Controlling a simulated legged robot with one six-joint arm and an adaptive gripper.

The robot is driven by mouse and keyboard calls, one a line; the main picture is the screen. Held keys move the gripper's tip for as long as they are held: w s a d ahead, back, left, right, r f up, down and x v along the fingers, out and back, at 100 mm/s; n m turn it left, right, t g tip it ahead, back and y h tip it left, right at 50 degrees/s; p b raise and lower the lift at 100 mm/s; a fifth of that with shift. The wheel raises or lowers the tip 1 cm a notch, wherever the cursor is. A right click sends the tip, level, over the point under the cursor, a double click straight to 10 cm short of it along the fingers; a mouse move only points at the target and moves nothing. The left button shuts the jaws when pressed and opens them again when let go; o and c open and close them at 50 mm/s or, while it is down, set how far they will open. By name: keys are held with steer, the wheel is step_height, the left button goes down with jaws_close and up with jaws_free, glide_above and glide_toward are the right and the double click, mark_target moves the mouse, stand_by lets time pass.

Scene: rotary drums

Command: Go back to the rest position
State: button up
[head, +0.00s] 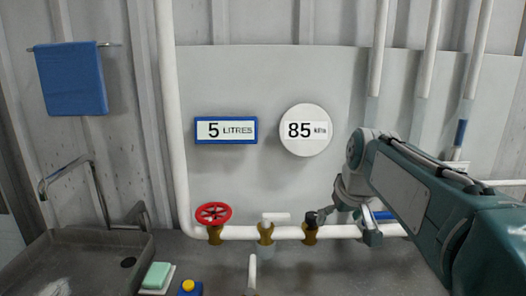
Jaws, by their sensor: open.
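My arm comes in from the right edge and bends down in front of the wall pipe. My gripper (347,221) is at its end, pointing down and open, with nothing seen between its fingers. Its left finger is close to the dark handle (313,216) of the right brass valve (310,235); I cannot tell whether they touch. Part of the pipe behind the gripper is hidden.
A white pipe (340,231) carries a red wheel valve (213,213) and a white-handled valve (266,232). A "5 LITRES" sign (226,130) and a round "85" dial (306,130) are above. A sink (80,262), green sponge (157,275) and yellow button (188,286) are lower left.

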steer(key=s+f+m, duration=0.1)
steer(key=s+f, duration=0.4)
steer(key=s, duration=0.6)
steer(key=s+f+m, duration=0.1)
steer(key=s+f, duration=0.4)
steer(key=s, duration=0.6)
steer(key=shift+s+f+t+h, duration=0.25)
steer(key=shift+f+t+h, duration=0.05)
steer(key=shift+t+h, duration=0.1)
steer(key=shift+w, duration=0.15)
stand_by(0.4)
